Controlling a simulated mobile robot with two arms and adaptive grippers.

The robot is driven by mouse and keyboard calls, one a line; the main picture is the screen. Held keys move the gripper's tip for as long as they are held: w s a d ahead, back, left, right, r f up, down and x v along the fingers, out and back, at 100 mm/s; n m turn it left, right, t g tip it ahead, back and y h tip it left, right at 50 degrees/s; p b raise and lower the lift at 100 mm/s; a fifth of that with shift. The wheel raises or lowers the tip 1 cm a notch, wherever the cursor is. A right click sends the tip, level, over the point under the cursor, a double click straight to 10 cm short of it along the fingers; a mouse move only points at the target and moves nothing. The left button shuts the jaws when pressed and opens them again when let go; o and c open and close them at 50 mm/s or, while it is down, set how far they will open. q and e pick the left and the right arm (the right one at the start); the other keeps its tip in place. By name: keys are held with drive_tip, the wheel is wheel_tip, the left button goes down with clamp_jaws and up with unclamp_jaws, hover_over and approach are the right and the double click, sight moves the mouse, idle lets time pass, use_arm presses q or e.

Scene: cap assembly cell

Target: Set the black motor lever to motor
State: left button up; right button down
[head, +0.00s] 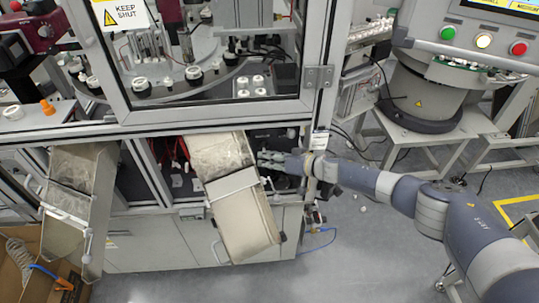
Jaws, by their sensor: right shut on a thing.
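My right gripper (264,159) reaches in from the right, into the dark opening below the machine's glazed door. Its fingers are beside the right edge of the middle chute. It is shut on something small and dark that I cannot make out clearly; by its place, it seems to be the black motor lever. The lever's shape and setting are hidden by the fingers and the shadow. My left gripper is not in view.
The tilted middle chute (245,220) is close to my right gripper. Another chute (70,210) stands at the left, above a cardboard box (22,270). The framed door (215,112) hangs above. A feeder bowl (428,95) and control panel (480,38) stand at the right.

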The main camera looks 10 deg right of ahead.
drive_tip(key=shift+a+r+p, duration=0.15)
drive_tip(key=shift+r+p, duration=0.15)
drive_tip(key=c, duration=1.4)
unclamp_jaws()
drive_tip(key=shift+o, duration=0.2)
drive_tip(key=shift+f, duration=0.1)
drive_tip(key=v, duration=1.2)
drive_tip(key=shift+w, duration=0.15)
